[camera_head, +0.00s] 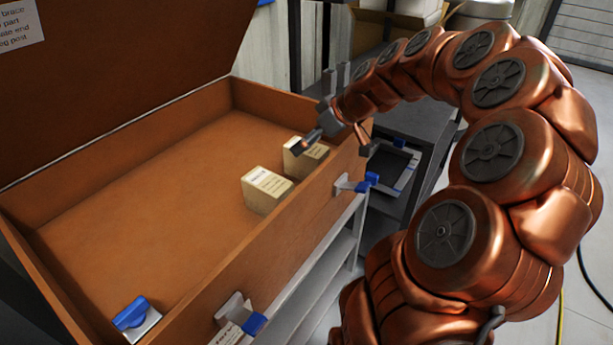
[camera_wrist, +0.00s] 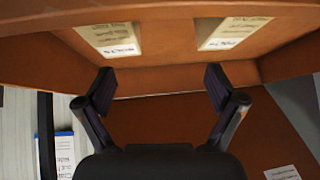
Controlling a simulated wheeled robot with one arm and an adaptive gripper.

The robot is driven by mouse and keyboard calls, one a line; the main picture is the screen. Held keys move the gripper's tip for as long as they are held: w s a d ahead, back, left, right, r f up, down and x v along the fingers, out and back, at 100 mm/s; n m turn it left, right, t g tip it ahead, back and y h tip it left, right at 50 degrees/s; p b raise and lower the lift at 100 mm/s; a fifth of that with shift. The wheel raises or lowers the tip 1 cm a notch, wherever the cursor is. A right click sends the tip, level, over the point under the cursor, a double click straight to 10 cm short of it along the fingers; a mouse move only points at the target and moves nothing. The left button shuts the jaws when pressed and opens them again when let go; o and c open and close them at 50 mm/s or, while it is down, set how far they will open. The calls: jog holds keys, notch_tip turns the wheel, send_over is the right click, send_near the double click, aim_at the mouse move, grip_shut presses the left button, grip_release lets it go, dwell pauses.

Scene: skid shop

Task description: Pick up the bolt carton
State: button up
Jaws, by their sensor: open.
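Two small cream cartons with printed labels stand inside the open wooden chest (camera_head: 130,160), close to its right-hand wall. The nearer carton (camera_head: 265,190) stands clear in the head view. The farther carton (camera_head: 303,163) is partly covered by my gripper (camera_head: 313,138). Both labels are too small to read, so I cannot tell which is the bolt carton. In the wrist view the cartons show as a left one (camera_wrist: 108,38) and a right one (camera_wrist: 230,33) at the top. My gripper (camera_wrist: 160,88) is open, with nothing between its fingers.
The chest's raised lid (camera_head: 130,70) stands at the left. Its right wall carries blue-handled latches (camera_head: 367,183). Another blue-handled piece (camera_head: 131,313) lies at the chest's near left corner. A dark cart (camera_head: 410,205) stands beyond the right wall. The chest floor left of the cartons is clear.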

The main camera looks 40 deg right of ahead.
aim_at(306, 161)
jog(key=d+f+t, duration=0.1)
jog(key=d+f, duration=0.1)
jog(key=d, duration=0.4)
jog(key=shift+h, duration=0.4)
jog(key=shift+a+r+x, duration=0.15)
jog(key=shift+x, duration=1.8)
jog(key=shift+a+r+x, duration=0.1)
jog(key=shift+x, duration=1.85)
jog(key=shift+w, duration=0.2)
jog(key=c, duration=1.7)
